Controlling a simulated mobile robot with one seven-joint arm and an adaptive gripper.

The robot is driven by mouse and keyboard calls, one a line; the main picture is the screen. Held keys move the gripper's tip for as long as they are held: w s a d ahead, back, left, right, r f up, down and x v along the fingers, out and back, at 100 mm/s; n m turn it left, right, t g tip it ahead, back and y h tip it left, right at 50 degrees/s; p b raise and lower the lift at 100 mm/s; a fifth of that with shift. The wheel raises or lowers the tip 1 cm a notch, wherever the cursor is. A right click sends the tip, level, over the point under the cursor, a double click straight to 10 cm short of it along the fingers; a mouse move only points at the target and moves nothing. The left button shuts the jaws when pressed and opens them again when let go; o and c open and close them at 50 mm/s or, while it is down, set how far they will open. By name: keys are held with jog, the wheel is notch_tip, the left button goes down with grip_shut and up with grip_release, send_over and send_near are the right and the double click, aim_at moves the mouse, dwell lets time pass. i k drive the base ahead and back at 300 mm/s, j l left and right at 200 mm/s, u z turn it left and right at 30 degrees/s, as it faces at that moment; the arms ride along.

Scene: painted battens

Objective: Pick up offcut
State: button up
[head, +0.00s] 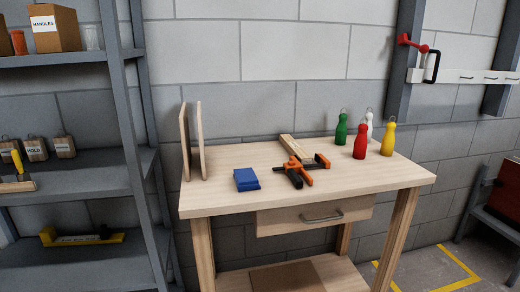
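A short pale wooden piece (294,147), which looks like the offcut, lies flat at the back middle of the wooden workbench (222,205). Black-and-orange clamps (300,171) lie just in front of it; I cannot tell whether they touch it. Two thin wooden boards (191,142) stand upright at the bench's left end. A brown flat panel (286,277) lies on the bench's lower shelf. My gripper is not in view.
A blue block (246,179) lies left of the clamps. Green (341,130), white, red (361,142) and yellow (387,140) bottle-like items stand at the back right. The bench's front right is clear. Grey shelving (125,130) stands at left.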

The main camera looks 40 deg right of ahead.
aim_at(294, 148)
jog(key=l+u, duration=0.3)
jog(key=l, duration=0.25)
jog(key=k+l+u, duration=0.1)
jog(key=l+u, duration=0.2)
jog(key=l, duration=0.25)
jog(key=l+u, duration=0.1)
jog(key=l, duration=0.3)
jog(key=k+l+u, duration=0.1)
jog(key=l, duration=0.3)
jog(key=k+l+u, duration=0.1)
jog(key=l, duration=0.35)
jog(key=k+l, duration=0.1)
jog(key=l, duration=0.3)
jog(key=k+l, duration=0.15)
jog(key=l, duration=0.25)
jog(key=k+l, duration=0.1)
jog(key=l, duration=0.3)
jog(key=k+l, duration=0.1)
jog(key=l, duration=0.3)
jog(key=k+l, duration=0.1)
jog(key=l, duration=0.3)
jog(key=k+l, duration=0.15)
jog(key=l, duration=0.25)
jog(key=k+l, duration=0.1)
jog(key=l, duration=0.3)
jog(key=u, duration=0.05)
